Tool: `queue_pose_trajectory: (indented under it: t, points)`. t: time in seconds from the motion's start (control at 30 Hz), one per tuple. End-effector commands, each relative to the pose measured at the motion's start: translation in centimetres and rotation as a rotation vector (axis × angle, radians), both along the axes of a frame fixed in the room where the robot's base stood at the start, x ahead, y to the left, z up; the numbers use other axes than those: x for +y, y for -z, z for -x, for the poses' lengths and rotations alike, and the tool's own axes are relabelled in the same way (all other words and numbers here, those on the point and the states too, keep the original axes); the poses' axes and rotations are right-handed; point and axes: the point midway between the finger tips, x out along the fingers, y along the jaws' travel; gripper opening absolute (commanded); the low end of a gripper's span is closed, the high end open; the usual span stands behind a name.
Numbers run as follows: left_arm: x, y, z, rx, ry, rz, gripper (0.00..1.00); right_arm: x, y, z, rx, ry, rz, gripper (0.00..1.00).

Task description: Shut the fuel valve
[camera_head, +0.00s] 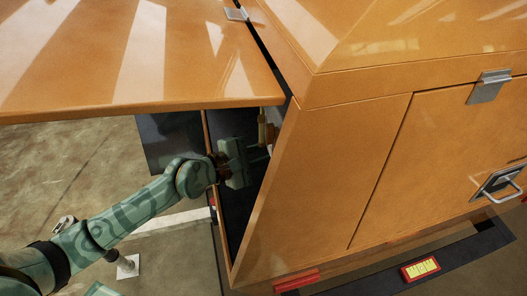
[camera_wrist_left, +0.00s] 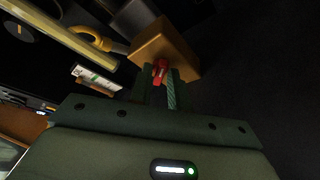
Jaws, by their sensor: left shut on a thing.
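In the left wrist view a small red valve handle (camera_wrist_left: 160,71) sits in front of a brass-coloured block (camera_wrist_left: 165,48). My left gripper (camera_wrist_left: 162,88) has its fingers at the red handle and is shut on it. In the head view my left gripper (camera_head: 262,153) reaches into the dark opening of the orange cabinet (camera_head: 335,170), under its raised door (camera_head: 130,60). The red handle is hidden there by the gripper and the shade. My right gripper does not show in either view.
The raised door overhangs my left arm, and the cabinet's side edge is close to its right. In the wrist view a yellow pipe (camera_wrist_left: 90,37) and a white label (camera_wrist_left: 97,80) lie left of the block. Concrete floor (camera_head: 60,165) is open at left.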

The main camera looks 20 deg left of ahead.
Motion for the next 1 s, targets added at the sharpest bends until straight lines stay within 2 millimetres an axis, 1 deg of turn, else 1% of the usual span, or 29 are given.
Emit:
queue_pose_trajectory:
  t: [0.27,0.5,0.7,1.0]
  points:
    - [0.1,-0.5,-0.1,0.118,0.0,0.079,0.0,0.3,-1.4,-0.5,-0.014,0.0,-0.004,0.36]
    - [0.3,-0.6,-0.3,0.296,0.0,0.199,0.0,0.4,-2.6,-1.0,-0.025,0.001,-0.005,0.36]
    - [0.3,-0.5,-0.4,0.453,-0.001,0.304,0.0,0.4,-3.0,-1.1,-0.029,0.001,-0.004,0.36]
    - [0.5,-0.4,-0.6,0.645,-0.001,0.434,0.0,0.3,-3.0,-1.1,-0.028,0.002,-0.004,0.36]
